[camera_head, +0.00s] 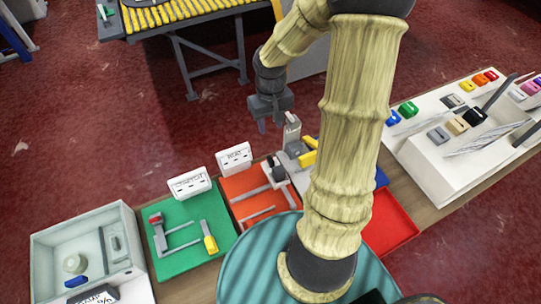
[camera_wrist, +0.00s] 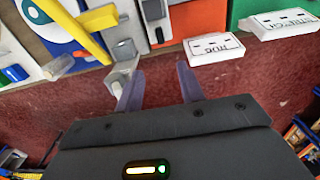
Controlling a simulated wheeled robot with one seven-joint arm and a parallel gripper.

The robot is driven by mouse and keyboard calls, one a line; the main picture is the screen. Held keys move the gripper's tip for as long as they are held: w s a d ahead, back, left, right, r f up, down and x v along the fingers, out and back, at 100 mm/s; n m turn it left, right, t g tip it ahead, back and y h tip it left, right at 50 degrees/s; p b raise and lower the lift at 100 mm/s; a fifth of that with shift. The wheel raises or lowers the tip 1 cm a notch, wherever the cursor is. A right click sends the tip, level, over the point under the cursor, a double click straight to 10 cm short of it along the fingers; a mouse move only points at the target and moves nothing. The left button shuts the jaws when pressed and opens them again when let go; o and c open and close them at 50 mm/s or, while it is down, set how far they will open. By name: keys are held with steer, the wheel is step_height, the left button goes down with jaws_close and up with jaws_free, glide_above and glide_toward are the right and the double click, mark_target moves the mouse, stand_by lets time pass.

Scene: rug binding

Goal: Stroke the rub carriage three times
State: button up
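The orange-red mat (camera_head: 236,187) behind a white sign (camera_head: 235,158) that seems to read "RUB" carries a small dark and pale block (camera_head: 275,170) that looks like the rub carriage. In the wrist view a dark upright piece with a pale top (camera_wrist: 155,12) seems to be the same carriage; the sign also shows there (camera_wrist: 213,47). My gripper (camera_head: 272,124) hangs just beyond the table's far edge, near a pale upright post (camera_head: 292,133). In the wrist view its fingers (camera_wrist: 160,88) are apart with only red floor between them. A grey bracket (camera_wrist: 121,77) shows close to the left finger.
A green mat (camera_head: 185,235) with red and yellow handled parts and a grey tray (camera_head: 88,250) are to the left. A white rack (camera_head: 440,150) with coloured blocks is to the right. A conveyor (camera_head: 180,12) stands behind. Red floor lies open between.

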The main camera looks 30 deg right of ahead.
mark_target(270, 159)
step_height(270, 159, down, 17)
steer(key=shift+f+b, duration=0.2)
steer(key=shift+b, duration=0.3)
stand_by(0.4)
jaws_close()
